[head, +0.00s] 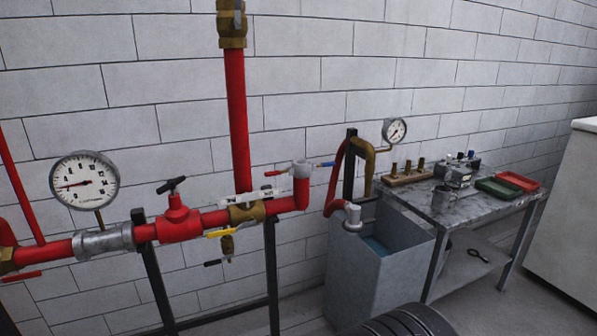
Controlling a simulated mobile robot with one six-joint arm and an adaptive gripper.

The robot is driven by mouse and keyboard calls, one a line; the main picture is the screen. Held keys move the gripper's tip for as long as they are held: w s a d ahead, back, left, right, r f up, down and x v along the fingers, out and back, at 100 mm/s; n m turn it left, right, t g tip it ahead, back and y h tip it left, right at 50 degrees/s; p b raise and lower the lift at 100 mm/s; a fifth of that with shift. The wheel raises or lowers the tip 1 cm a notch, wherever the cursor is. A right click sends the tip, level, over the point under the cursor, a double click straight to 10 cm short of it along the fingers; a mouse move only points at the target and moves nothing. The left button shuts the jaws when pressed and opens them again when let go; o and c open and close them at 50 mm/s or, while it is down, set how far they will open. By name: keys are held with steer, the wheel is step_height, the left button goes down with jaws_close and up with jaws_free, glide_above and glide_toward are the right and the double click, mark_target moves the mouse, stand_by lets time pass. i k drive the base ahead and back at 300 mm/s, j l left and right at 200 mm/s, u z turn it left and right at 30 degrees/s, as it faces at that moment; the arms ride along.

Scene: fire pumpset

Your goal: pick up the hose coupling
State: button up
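I cannot tell for sure which piece is the hose coupling. A small grey metal cylinder-like piece (441,198) stands near the front left edge of the metal workbench (480,217). Several brass fittings (408,168) stand upright in a wooden block (401,178) at the bench's back left. A grey fitting (352,218) sits at the end of the curved red pipe, above the open grey tank.
A grey tank (358,278) stands left of the bench. Red pipework with a red valve (178,222) and gauge (84,181) runs along the wall. The bench holds a metal device (457,177), a green tray (499,188) and a red tray (518,179). A white cabinet (565,220) stands right.

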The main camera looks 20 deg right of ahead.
mark_target(353, 222)
steer(key=i+l+z, duration=0.1)
steer(key=z, duration=0.65)
steer(key=i+z, duration=0.45)
steer(key=i, duration=0.4)
steer(key=i+j+z, duration=0.15)
steer(key=i+z, duration=0.3)
steer(key=i, duration=0.4)
